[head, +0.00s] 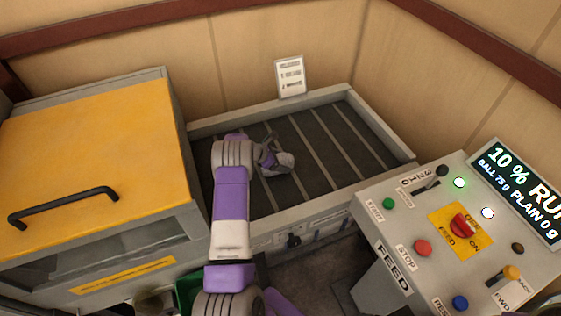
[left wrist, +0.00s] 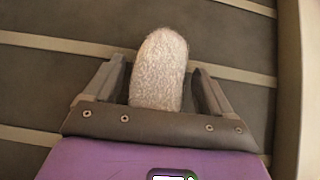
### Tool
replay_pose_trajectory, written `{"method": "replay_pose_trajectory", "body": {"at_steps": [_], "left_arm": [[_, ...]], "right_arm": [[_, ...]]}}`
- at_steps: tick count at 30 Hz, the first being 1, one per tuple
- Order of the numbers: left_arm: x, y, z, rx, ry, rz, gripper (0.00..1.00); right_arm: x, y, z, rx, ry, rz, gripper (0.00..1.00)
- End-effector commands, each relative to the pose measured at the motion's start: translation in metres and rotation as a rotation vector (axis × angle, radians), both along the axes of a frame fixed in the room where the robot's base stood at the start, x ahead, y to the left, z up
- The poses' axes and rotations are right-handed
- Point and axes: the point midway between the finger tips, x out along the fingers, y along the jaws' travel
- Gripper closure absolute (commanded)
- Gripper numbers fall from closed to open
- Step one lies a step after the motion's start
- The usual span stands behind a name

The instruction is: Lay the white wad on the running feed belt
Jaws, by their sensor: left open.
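The white wad (head: 285,161) lies on the dark slatted feed belt (head: 325,122), towards the belt's near left part. In the left wrist view the wad (left wrist: 160,68) looks pale, fuzzy and oblong. My left gripper (head: 272,152) is low over the belt at the wad. In the left wrist view its fingers (left wrist: 160,85) stand apart, one on each side of the wad, with a gap visible at least on the right. The lower end of the wad is hidden by the gripper body. My right gripper is out of view.
A grey control panel (head: 405,262) with a red feed knob (head: 464,225) and a lit display (head: 520,185) reading "10 % RU…" stands at right. A yellow-lidded machine (head: 95,140) stands at left. Grey side walls (head: 375,122) edge the belt; its right part is clear.

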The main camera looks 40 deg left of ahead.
Motion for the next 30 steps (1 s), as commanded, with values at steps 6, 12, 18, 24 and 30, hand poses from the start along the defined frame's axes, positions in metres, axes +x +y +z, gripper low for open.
{"method": "replay_pose_trajectory", "body": {"at_steps": [6, 12, 18, 24, 30], "left_arm": [[-0.008, 0.006, 0.024, 0.003, -0.003, 0.005, 0.16], [-0.04, 0.02, 0.057, 0.001, -0.002, 0.004, 0.16], [-0.064, 0.032, 0.082, 0.001, -0.002, 0.001, 0.16], [-0.075, 0.037, 0.094, 0.0, 0.0, 0.0, 0.16], [-0.077, 0.037, 0.095, -0.001, 0.0, -0.001, 0.16]], "right_arm": [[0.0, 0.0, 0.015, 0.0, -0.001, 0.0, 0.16], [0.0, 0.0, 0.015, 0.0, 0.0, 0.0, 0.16], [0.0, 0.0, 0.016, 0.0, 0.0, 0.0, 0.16], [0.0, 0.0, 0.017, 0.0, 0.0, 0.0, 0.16], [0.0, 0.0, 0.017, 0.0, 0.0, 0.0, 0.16]]}}
